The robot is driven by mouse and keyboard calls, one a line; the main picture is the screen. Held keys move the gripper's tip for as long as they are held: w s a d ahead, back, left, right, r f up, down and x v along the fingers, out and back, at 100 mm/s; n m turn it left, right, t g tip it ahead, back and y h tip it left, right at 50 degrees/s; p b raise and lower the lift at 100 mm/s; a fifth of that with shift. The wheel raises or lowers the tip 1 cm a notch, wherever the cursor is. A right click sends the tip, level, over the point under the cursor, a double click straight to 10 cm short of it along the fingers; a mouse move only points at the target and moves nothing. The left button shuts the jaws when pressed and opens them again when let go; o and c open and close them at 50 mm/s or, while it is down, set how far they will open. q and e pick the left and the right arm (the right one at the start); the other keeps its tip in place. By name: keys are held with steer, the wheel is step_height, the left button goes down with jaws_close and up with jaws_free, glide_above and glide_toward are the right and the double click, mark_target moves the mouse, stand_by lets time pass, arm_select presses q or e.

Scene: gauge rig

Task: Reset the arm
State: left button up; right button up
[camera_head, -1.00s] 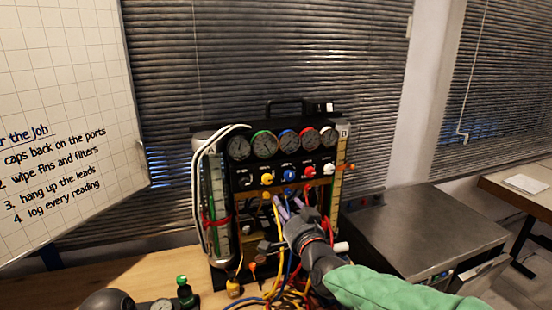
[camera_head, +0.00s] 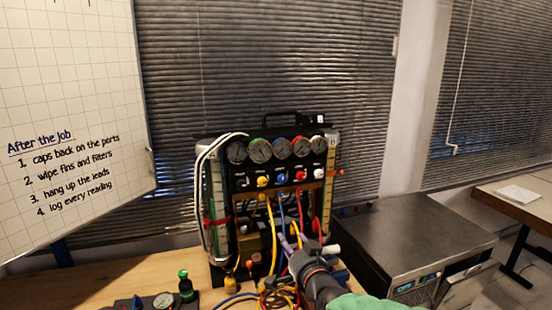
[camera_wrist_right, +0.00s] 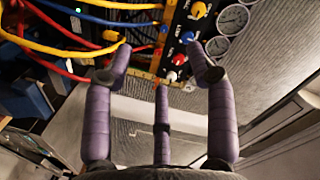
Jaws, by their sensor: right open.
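The gauge rig (camera_head: 278,181) stands upright on the wooden bench, with a row of round dials and coloured knobs on its black panel. My right gripper (camera_head: 287,240) is in front of the rig's lower part, among the hoses, with its purple fingers pointing toward the rig. In the right wrist view the fingers of my right gripper (camera_wrist_right: 160,58) are spread apart with nothing held between them. The panel's dials (camera_wrist_right: 217,47) and knobs (camera_wrist_right: 187,38) show beyond the fingertips. My left gripper is not in view.
Yellow, blue and red hoses (camera_head: 271,225) hang from the rig and tangle on the bench (camera_head: 115,285). A small green-topped fitting (camera_head: 184,284) stands at the front. A metal-topped cabinet (camera_head: 415,243) is to the right. A whiteboard (camera_head: 65,95) stands at the left.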

steer(key=s+d+f+n+g+h, duration=0.1)
steer(key=s+f+g, duration=0.15)
steer(key=f, duration=0.75)
steer(key=s+d+f+g, duration=0.2)
steer(key=s+f, duration=0.1)
steer(key=f, duration=0.8)
steer(key=s+d+f+n+g+h, duration=0.1)
steer(key=s+f+g, duration=0.1)
steer(key=f, duration=0.8)
steer(key=s+d+f+g, duration=0.1)
steer(key=s+f+g, duration=0.3)
steer(key=s+f, duration=0.6)
steer(key=s+f+g, duration=0.5)
steer(key=s+f, duration=0.6)
steer(key=s, duration=0.6)
steer(key=shift+d+n+y, duration=0.35)
steer(key=shift+n+y, duration=0.05)
